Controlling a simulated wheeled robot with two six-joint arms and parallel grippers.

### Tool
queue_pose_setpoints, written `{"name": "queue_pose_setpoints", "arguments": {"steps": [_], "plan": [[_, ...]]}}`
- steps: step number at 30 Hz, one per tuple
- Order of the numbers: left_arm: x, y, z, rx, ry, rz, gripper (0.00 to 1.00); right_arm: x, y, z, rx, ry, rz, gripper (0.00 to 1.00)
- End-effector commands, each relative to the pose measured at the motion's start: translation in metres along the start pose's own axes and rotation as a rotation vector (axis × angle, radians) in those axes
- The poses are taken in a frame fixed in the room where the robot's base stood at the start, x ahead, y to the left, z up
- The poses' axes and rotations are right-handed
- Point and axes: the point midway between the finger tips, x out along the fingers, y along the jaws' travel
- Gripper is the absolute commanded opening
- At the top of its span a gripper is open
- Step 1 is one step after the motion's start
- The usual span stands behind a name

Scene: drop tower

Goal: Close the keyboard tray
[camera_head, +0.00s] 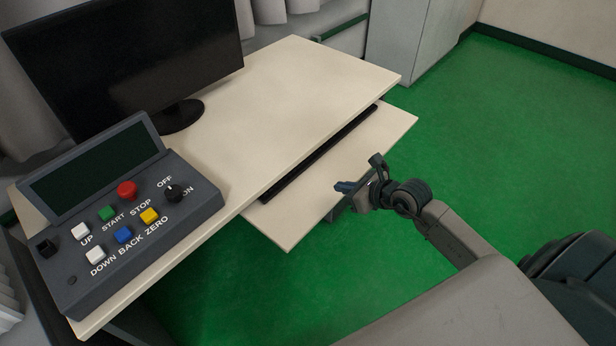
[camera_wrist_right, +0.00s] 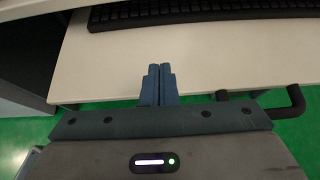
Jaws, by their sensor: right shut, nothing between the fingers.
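The keyboard tray (camera_head: 290,222) is a cream board that sticks out from under the desk top, pulled out toward me. A black keyboard (camera_head: 322,150) lies along its back, partly under the desk edge. In the right wrist view the tray (camera_wrist_right: 215,65) fills the middle, with the keyboard (camera_wrist_right: 190,12) at the top. My right gripper (camera_head: 345,187) is at the tray's front edge; its blue fingers (camera_wrist_right: 158,84) are together and empty. They overlap the front of the tray in the wrist view; I cannot tell whether they touch it. My left gripper is not in view.
The cream desk (camera_head: 290,80) carries a black monitor (camera_head: 130,50) and a grey control box (camera_head: 130,215) with coloured buttons at the left. A grey cabinet (camera_head: 410,40) stands behind. The green floor (camera_head: 520,140) is clear to the right.

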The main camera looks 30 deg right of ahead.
Motion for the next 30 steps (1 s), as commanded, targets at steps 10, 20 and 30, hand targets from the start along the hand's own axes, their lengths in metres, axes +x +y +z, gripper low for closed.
{"name": "queue_pose_setpoints", "arguments": {"steps": [10,20,30], "plan": [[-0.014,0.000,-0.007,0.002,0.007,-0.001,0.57,0.016,0.005,0.001,0.013,-0.018,-0.001,0.00],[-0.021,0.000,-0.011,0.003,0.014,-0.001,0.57,0.079,0.006,0.003,0.014,-0.017,0.001,0.00],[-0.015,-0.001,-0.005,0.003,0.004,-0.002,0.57,0.125,0.005,0.019,0.009,-0.014,0.000,0.00]]}}
